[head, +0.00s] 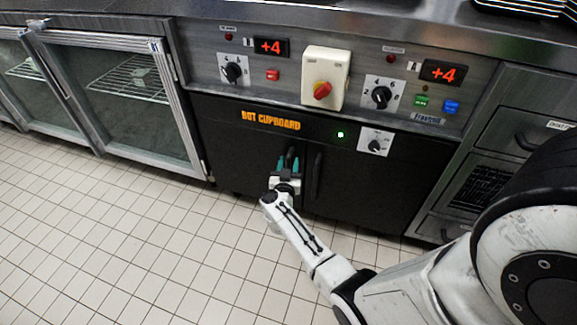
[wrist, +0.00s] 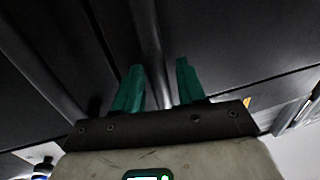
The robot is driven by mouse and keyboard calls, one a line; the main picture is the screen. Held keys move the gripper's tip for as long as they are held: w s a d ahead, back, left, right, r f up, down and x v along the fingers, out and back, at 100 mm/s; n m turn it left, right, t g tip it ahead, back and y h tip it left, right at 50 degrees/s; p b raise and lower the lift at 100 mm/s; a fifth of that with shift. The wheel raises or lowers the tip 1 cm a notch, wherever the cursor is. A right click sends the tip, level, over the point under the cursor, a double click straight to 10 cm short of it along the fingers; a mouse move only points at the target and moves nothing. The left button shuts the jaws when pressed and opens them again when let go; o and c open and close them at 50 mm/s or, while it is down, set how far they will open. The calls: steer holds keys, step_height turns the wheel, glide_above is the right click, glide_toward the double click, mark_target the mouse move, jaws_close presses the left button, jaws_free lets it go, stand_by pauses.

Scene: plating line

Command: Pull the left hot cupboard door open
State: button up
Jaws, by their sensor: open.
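The hot cupboard's black left door (head: 237,157) is closed, flush with the right door (head: 375,187). My gripper (head: 288,164), with teal fingers, is at the left door's inner edge, by its dark upright handle (head: 290,153). In the wrist view my gripper (wrist: 158,80) is open, and a dark bar (wrist: 147,45), seemingly that handle, runs between the two fingers. The fingers stand apart on either side of it; whether either touches it cannot be told. The gripper partly hides the left handle in the head view. The right door's handle (head: 316,177) is close by on the right.
A control panel (head: 207,57) with knobs and displays is above the doors. A glass-fronted cabinet (head: 130,95) stands left, and drawers (head: 525,135) stand right. The tiled floor (head: 120,235) in front of the left door is clear apart from my arm.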

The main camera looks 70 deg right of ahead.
steer(key=shift+c, duration=0.4)
jaws_close()
